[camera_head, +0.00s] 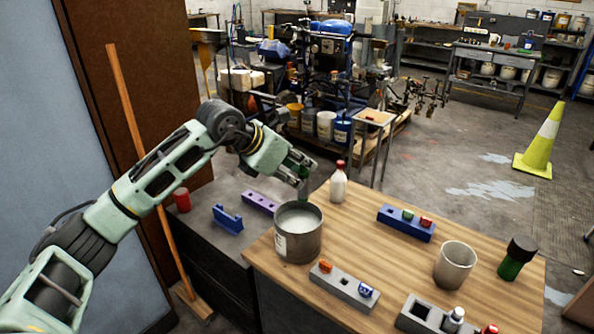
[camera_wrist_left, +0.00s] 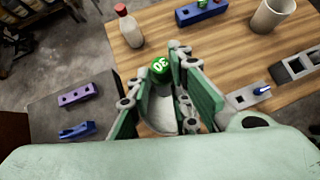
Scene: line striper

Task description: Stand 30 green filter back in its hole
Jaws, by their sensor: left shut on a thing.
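The green filter marked 30 (camera_wrist_left: 160,69) is between the fingers of my left gripper (camera_head: 300,170). My right gripper is not in view.
A red-capped bottle (camera_head: 338,184) stands behind the bucket. Purple (camera_head: 260,202) and blue (camera_head: 228,218) blocks lie on the dark cabinet. The table's middle is clear.

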